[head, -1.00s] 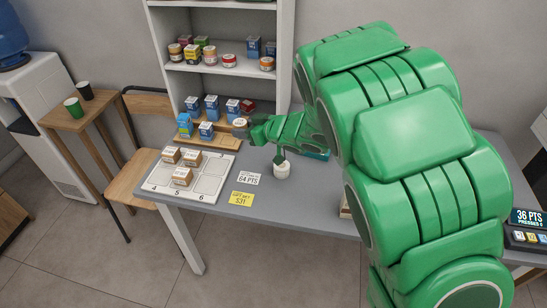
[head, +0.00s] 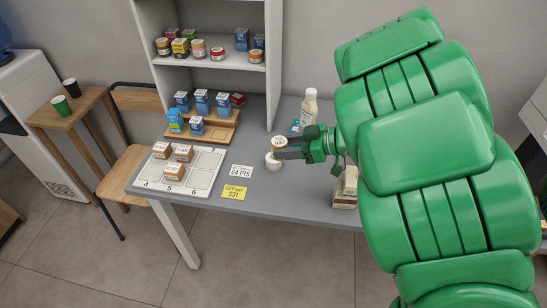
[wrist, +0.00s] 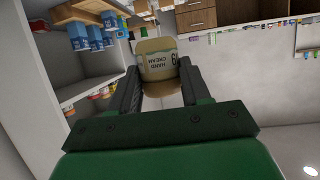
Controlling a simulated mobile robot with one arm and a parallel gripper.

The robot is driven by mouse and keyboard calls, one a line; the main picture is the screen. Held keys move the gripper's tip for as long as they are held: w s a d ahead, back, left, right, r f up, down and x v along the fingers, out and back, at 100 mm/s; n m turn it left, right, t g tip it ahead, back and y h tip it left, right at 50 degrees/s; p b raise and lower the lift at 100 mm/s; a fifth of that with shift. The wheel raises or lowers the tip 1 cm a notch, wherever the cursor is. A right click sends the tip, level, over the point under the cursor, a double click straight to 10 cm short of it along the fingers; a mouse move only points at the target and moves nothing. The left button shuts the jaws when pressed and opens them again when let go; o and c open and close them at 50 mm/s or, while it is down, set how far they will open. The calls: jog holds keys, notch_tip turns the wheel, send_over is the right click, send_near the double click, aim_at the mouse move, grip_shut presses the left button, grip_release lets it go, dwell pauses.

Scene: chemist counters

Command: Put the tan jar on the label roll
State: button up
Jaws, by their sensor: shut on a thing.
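My gripper (head: 288,152) is shut on the tan jar (head: 279,143), which has a pale round top in the head view. In the wrist view the jar (wrist: 158,66) sits between the two dark fingers, its "HAND CREAM" label upside down. A small white round thing, which looks like the label roll (head: 272,163), is on the grey counter just below the jar in the head view. The jar and fingers hide part of it. I cannot tell whether the jar touches it.
A numbered tray (head: 202,172) with three brown boxes lies to the left. A points card (head: 241,171) and yellow card (head: 233,192) lie near the roll. A wooden riser (head: 218,130) with blue cartons stands behind. A white bottle (head: 308,110) and stacked blocks (head: 346,187) are to the right.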

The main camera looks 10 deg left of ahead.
jog(key=s+d, duration=0.1)
send_over(274, 161)
jog(key=w+d, duration=0.2)
jog(key=shift+s+a+f, duration=0.1)
jog(key=shift+s+f, duration=0.05)
jog(key=shift+f, duration=2.35)
jog(key=shift+s+a+f, duration=0.1)
jog(key=shift+f, duration=3.95)
jog(key=shift+f, duration=0.15)
jog(key=o, duration=1.1)
